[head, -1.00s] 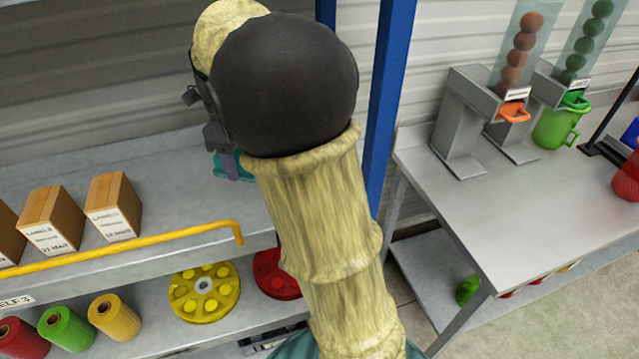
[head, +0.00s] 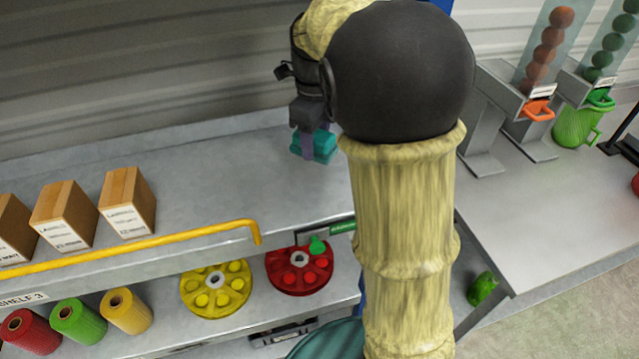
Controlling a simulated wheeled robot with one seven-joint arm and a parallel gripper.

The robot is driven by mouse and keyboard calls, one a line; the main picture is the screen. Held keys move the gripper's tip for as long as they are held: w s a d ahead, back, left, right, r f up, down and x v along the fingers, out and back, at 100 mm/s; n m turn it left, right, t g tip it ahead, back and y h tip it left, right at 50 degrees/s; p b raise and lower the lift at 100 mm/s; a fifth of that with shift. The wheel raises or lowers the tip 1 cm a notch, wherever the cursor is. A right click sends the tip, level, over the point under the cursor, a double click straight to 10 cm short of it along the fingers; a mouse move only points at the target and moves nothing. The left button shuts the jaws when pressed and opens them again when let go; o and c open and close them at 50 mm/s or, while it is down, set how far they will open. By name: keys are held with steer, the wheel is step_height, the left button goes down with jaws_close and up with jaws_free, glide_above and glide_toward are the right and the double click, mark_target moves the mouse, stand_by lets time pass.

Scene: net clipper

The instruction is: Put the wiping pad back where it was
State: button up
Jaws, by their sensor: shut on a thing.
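The wiping pad (head: 325,147) is a small teal block. My gripper (head: 308,147) points down and is shut on it, with purple fingers at its side. The pad is at or just above the upper grey shelf (head: 225,170), near its right end. I cannot tell whether it touches the surface. My arm hides part of the shelf's right end and the space behind it.
Several cardboard boxes (head: 128,203) stand on the shelf at left, behind a yellow rail (head: 180,240). Below are a yellow disc (head: 216,289), a red disc (head: 299,268) and coloured spools (head: 78,320). A grey table (head: 560,210) stands at right. The shelf between boxes and pad is clear.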

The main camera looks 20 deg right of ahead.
glide_above(316, 186)
steer(key=shift+f, duration=3.15)
steer(key=shift+f, duration=0.1)
step_height(316, 186, down, 4)
steer(key=shift+r+p, duration=0.2)
steer(key=shift+p, duration=0.1)
steer(key=o, duration=0.9)
